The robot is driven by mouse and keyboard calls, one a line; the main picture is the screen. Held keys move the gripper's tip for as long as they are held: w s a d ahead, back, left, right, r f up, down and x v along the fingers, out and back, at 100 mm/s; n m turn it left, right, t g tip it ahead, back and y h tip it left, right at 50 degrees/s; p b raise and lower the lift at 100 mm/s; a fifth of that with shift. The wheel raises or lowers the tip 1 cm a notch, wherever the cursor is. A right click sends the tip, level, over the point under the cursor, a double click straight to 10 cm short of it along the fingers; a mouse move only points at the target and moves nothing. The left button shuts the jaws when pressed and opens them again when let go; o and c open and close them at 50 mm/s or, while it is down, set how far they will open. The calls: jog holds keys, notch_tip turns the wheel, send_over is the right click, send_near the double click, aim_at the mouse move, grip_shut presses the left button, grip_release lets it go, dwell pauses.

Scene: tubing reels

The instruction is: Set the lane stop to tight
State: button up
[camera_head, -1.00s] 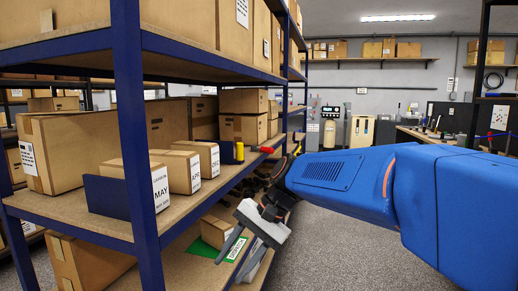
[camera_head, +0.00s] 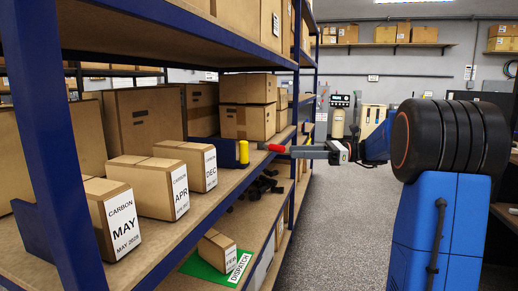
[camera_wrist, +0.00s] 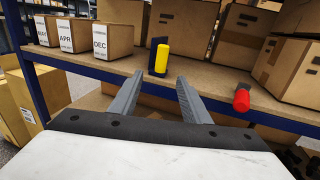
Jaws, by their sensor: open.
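A yellow upright grip (camera_head: 244,152) stands against a dark blue plate (camera_head: 229,153) on the shelf, just right of the DEC box; I take these for the lane stop. The grip also shows in the wrist view (camera_wrist: 162,60), ahead of the gap between my fingers. A red handle (camera_head: 277,148) sticks out at the shelf's front edge; in the wrist view (camera_wrist: 242,100) it is right of my right finger. My gripper (camera_head: 293,151) is open and empty in front of the shelf edge. In the wrist view its fingertips (camera_wrist: 160,78) point at the shelf, apart from the grip.
Boxes marked MAY (camera_head: 112,217), APR (camera_head: 160,184) and DEC (camera_head: 193,164) stand in a row on the shelf (camera_head: 172,237). Larger cartons (camera_head: 250,106) stand behind. A blue upright post (camera_head: 60,150) is at the left. A green mat (camera_head: 205,272) lies on the lower shelf. The aisle floor (camera_head: 340,230) is clear.

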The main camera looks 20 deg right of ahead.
jog(key=x, duration=1.7)
jog(key=shift+w+d+r, duration=0.15)
jog(key=shift+w+r, duration=0.1)
